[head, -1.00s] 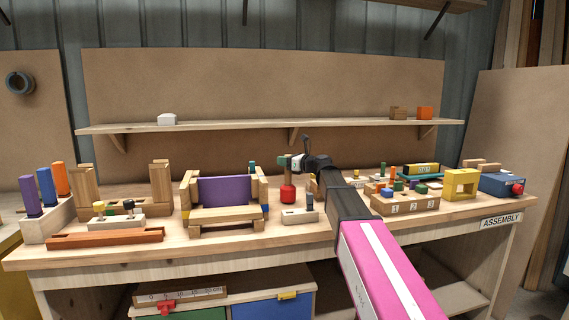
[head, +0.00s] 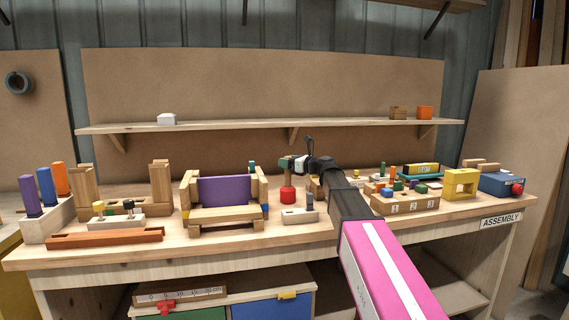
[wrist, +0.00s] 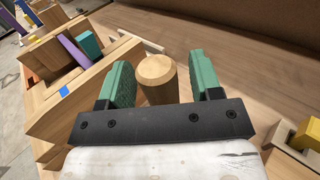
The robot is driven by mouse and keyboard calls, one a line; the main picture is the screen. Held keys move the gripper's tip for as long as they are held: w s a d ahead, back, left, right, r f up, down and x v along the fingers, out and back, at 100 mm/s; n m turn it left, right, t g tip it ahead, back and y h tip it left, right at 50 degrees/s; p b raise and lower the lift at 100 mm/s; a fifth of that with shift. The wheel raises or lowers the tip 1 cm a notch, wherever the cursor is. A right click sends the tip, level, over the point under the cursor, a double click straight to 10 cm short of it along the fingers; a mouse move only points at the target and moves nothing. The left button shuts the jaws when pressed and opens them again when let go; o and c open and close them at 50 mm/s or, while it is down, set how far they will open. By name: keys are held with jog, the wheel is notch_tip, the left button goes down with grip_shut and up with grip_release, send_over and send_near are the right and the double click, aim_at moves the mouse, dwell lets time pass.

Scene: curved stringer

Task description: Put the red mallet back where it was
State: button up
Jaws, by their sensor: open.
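The red mallet (head: 287,194) has a red head low down near the bench top and appears upright, to the right of the purple-backed chair assembly. My gripper (head: 286,164) is directly above the red head. In the wrist view, the round end of a pale wooden handle (wrist: 156,69) stands between the two green fingers of my gripper (wrist: 161,76). The fingers are open, with a gap visible on the right; on the left the handle is close to the finger. The red head is hidden in the wrist view.
The wooden chair assembly (head: 222,214) stands close on the left. A small pale block with pegs (head: 299,217) is in front of the mallet. A numbered block (head: 404,206) and several small coloured pieces stand to the right. A shelf (head: 240,126) runs behind.

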jog(key=v, duration=1)
jog(key=shift+d, duration=0.25)
jog(key=shift+s, duration=0.1)
